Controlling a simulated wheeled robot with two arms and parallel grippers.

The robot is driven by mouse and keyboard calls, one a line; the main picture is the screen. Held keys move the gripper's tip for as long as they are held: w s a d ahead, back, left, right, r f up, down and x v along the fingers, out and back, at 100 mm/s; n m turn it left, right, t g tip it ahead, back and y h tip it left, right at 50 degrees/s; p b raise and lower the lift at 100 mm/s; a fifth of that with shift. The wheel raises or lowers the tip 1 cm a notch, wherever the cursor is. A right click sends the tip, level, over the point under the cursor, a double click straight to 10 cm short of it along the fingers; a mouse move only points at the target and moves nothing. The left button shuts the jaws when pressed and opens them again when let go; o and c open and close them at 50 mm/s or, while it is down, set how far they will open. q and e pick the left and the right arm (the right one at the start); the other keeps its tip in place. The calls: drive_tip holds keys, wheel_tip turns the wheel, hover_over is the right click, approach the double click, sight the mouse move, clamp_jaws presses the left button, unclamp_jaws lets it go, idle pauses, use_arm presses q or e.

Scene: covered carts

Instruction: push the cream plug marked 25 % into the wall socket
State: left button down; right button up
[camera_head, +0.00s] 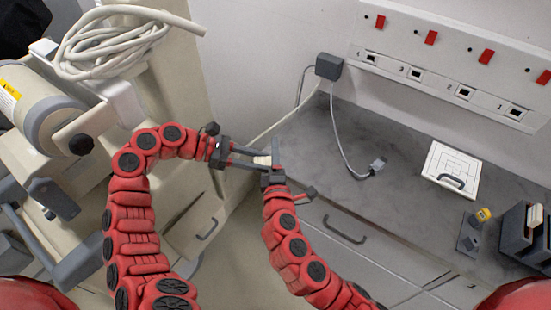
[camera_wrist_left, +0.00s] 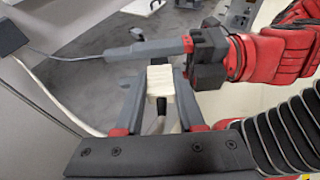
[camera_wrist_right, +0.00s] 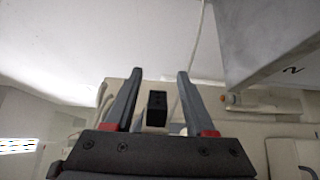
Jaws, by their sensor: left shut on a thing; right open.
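A cream plug (camera_head: 262,160) is between the jaws of my left gripper (camera_head: 266,157), which is shut on it; the left wrist view shows its pale block (camera_wrist_left: 160,78). No marking on it is readable. My right gripper (camera_head: 272,164) is open close by, its fingers crossing just beyond the plug. In the right wrist view its two fingers are apart, with a black block (camera_wrist_right: 157,108) showing between them; I cannot tell what this is. The wall socket panel (camera_head: 440,85) at upper right has several square sockets and red switches.
A dark box (camera_head: 329,66) on the wall has a cord to a grey plug (camera_head: 378,163) on the grey counter (camera_head: 345,135). A white board with a handle (camera_head: 452,172) lies on the right. A cream cart with coiled cable (camera_head: 105,45) stands on the left.

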use_arm(q)
drive_tip(key=shift+r, duration=0.1)
use_arm(e)
drive_tip(key=shift+f, duration=0.1)
clamp_jaws()
use_arm(q)
drive_tip(key=shift+c, duration=2.2)
unclamp_jaws()
drive_tip(key=shift+a, duration=0.1)
